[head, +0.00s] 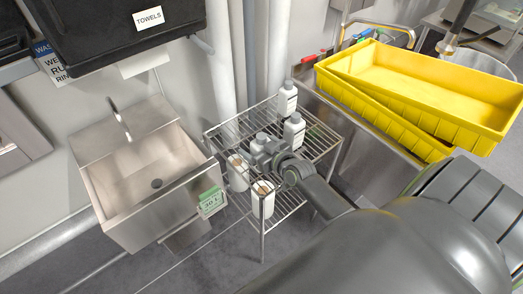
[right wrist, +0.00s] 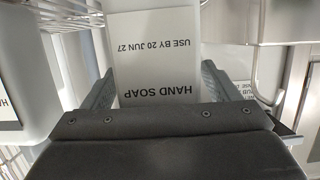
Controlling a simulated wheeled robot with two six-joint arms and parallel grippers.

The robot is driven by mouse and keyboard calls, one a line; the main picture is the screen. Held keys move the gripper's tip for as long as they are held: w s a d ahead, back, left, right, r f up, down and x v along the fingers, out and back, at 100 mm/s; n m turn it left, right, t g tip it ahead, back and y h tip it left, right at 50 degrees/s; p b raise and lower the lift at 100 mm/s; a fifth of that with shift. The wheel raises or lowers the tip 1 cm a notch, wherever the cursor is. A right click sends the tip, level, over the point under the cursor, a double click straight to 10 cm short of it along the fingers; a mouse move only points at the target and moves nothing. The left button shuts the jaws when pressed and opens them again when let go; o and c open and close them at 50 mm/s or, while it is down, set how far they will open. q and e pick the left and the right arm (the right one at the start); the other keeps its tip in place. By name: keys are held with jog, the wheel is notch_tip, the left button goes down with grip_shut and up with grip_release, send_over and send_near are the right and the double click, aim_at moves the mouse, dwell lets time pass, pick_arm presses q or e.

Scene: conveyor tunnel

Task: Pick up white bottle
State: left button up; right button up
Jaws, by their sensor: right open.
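Several white bottles stand on a wire rack (head: 325,146) between the sink and the yellow trays. Two bottles stand at the back right, one at the rear (head: 287,99) and one just before it (head: 293,131). Two more with brownish tops, one on the left (head: 238,176) and one in front (head: 263,203), stand nearer me. My right gripper (head: 258,153) is open over the rack, close to a white bottle (head: 258,141). In the right wrist view, a white bottle labelled HAND SOAP (right wrist: 155,60) is between the open fingers. Its lower part in that picture is hidden by the gripper body.
A steel sink (head: 150,185) stands left of the rack, with a green tag on its front edge. Yellow trays (head: 425,85) are stacked at the right. A dark towel dispenser (head: 120,40) hangs above the sink. Pipes (head: 215,65) run behind the rack.

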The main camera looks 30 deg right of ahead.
jog(key=shift+c, duration=0.3)
jog(key=shift+r, duration=0.1)
jog(key=c, duration=1.3)
notch_tip(320, 180, up, 10)
jog(key=shift+p, duration=1)
jog(key=o, duration=0.8)
jog(key=shift+c, duration=0.2)
jog(key=c, duration=1)
